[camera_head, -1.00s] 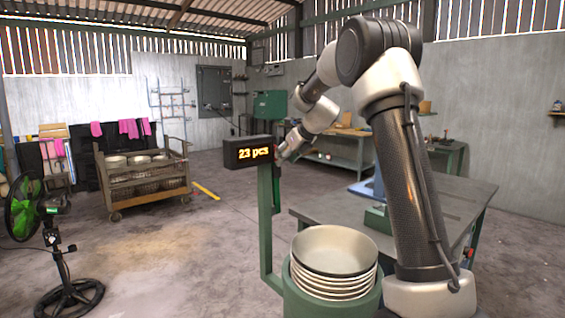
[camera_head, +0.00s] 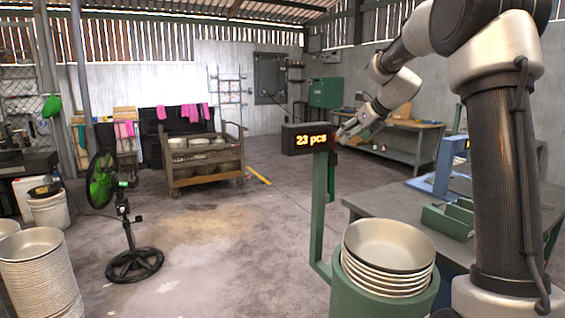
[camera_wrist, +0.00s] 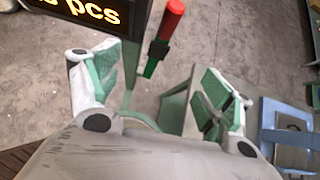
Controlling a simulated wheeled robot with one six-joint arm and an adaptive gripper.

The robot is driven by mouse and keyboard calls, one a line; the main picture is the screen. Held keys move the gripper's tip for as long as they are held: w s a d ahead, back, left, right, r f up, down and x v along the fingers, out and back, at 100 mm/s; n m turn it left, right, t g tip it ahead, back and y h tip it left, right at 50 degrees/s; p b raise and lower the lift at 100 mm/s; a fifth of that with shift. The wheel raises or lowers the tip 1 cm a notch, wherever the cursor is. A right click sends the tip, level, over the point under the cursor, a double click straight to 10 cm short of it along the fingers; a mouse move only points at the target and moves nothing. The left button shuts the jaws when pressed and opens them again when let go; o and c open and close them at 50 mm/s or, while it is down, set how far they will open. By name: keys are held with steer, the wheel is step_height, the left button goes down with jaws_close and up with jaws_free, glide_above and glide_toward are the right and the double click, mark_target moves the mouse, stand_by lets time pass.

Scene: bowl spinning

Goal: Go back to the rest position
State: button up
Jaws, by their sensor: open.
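My gripper (camera_wrist: 160,95) is open and empty in the wrist view, its two green-padded fingers spread apart above the floor. In the head view my gripper (camera_head: 343,134) is small, beside the dark counter display (camera_head: 309,139) that reads "23 pcs", and its fingers are hard to make out there. The display also shows at the top left of the wrist view (camera_wrist: 85,12). A stack of metal bowls (camera_head: 388,250) sits in a green round holder (camera_head: 372,302) below the display post, apart from my gripper.
A grey table (camera_head: 385,207) with a blue frame (camera_head: 437,180) and green box (camera_head: 450,217) stands right. A red-and-green signal light (camera_wrist: 165,35) is close to my gripper. A floor fan (camera_head: 125,205), bowl stack (camera_head: 38,275) and cart (camera_head: 205,180) stand left. Open floor lies between.

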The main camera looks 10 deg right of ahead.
steer(key=s+f+n+g, duration=0.4)
steer(key=s+f+n, duration=0.3)
steer(key=s+n, duration=0.75)
steer(key=s+a+n+h, duration=0.1)
steer(key=s+n+h, duration=0.2)
steer(key=s+n, duration=1.4)
steer(key=shift+s+a, duration=0.4)
steer(key=shift+s, duration=6.8)
